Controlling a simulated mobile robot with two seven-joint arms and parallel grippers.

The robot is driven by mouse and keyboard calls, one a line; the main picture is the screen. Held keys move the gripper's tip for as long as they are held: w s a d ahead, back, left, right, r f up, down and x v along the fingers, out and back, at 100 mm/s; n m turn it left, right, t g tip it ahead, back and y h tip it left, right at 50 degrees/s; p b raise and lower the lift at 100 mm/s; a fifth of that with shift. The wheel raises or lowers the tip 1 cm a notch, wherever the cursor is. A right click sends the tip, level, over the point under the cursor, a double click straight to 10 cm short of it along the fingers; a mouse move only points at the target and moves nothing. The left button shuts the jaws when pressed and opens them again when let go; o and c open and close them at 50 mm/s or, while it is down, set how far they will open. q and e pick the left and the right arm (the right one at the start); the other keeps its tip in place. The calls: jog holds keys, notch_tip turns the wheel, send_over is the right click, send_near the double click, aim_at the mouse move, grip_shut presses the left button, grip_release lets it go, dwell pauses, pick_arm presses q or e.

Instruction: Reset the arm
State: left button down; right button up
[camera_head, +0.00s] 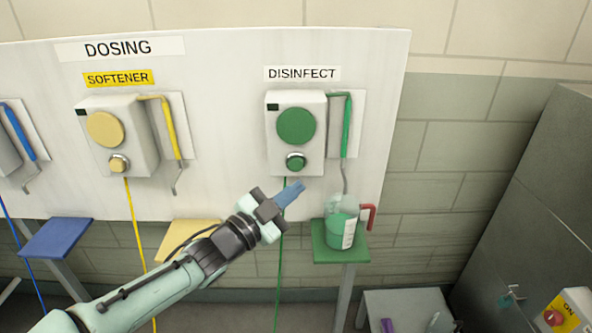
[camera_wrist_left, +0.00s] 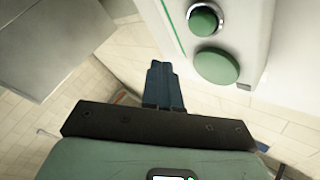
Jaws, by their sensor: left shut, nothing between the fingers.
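My left arm comes in from the lower left in the head view. Its gripper (camera_head: 290,193) is shut with nothing between the blue fingers. The fingertips are just below the green-buttoned DISINFECT dosing box (camera_head: 296,132), apart from it as far as I can tell. In the left wrist view the shut fingers (camera_wrist_left: 162,80) point up the picture, with the box's small green button (camera_wrist_left: 204,21) and large green disc (camera_wrist_left: 216,66) to their right. My right gripper is not in view.
The yellow SOFTENER box (camera_head: 118,135) hangs to the left. A grey cabinet (camera_head: 530,190) stands at right.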

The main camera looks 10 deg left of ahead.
pick_arm(q)
notch_tip(320, 180, down, 30)
jog(key=a+n+g+y+p, duration=0.25)
jog(key=n+g+y, duration=0.2)
jog(key=n, duration=0.45)
jog(key=s+f+n+g+y, duration=0.25)
jog(key=s+f, duration=0.25)
jog(key=f, duration=0.6)
jog(key=s+f+n+g, duration=0.2)
jog(key=s+f, duration=0.3)
jog(key=s, duration=0.5)
jog(key=s+f+n+g+p, duration=0.1)
jog(key=s+f+g, duration=0.3)
jog(key=s, duration=0.6)
jog(key=s+f+n+g+p, duration=0.1)
jog(key=s+f+n+g, duration=0.2)
jog(key=s+f, duration=0.4)
jog(key=s+g, duration=0.1)
jog(key=s, duration=0.2)
jog(key=shift+s+d+f+n, duration=0.3)
jog(key=shift+n, duration=0.05)
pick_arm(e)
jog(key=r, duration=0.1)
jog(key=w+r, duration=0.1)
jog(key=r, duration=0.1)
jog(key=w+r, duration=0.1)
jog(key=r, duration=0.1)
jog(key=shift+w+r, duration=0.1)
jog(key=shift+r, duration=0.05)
